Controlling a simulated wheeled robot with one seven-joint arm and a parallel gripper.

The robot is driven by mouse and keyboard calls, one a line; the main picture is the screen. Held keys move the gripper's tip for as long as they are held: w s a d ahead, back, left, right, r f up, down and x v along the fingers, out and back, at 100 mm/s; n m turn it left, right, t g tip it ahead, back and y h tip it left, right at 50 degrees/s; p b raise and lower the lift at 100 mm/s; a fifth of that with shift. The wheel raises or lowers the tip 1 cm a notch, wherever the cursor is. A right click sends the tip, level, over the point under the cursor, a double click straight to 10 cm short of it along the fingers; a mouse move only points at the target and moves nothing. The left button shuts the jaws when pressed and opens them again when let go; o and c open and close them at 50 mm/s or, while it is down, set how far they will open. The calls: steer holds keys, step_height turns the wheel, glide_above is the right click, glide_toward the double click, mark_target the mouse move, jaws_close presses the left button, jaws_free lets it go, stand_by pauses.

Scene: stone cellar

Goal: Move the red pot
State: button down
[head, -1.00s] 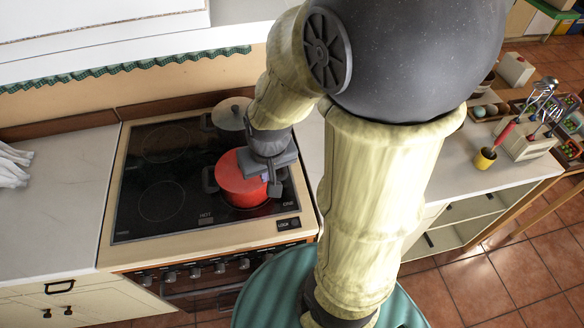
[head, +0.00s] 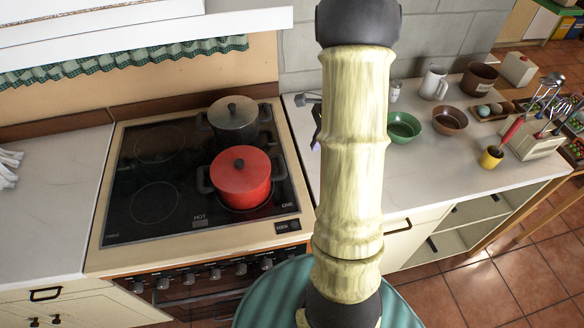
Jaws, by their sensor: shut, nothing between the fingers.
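The red pot (head: 241,180) stands upright on the front right burner of the black stove top (head: 150,205). Its red lid with a dark knob is on, and a dark handle shows on each side. My gripper (head: 316,138) is to the right of the pot, apart from it, over the edge of the right counter. It is shut and empty. My arm hides most of it.
A dark grey lidded pot (head: 233,120) stands just behind the red pot. The left burners are clear. On the right counter (head: 440,185) are a green bowl (head: 402,127), a brown bowl (head: 449,121), a white jug (head: 433,84) and a yellow cup (head: 491,157).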

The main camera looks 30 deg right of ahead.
steer(key=shift+f, duration=0.1)
steer(key=p+x, duration=0.1)
steer(key=x, duration=0.9)
steer(key=shift+s+p, duration=0.1)
steer(key=shift+p, duration=0.25)
steer(key=a, duration=0.1)
steer(key=w+a+p, duration=0.1)
steer(key=a, duration=0.1)
steer(key=shift+a+r, duration=0.25)
steer(key=shift+w+a+f, duration=0.1)
steer(key=shift+a+f, duration=0.05)
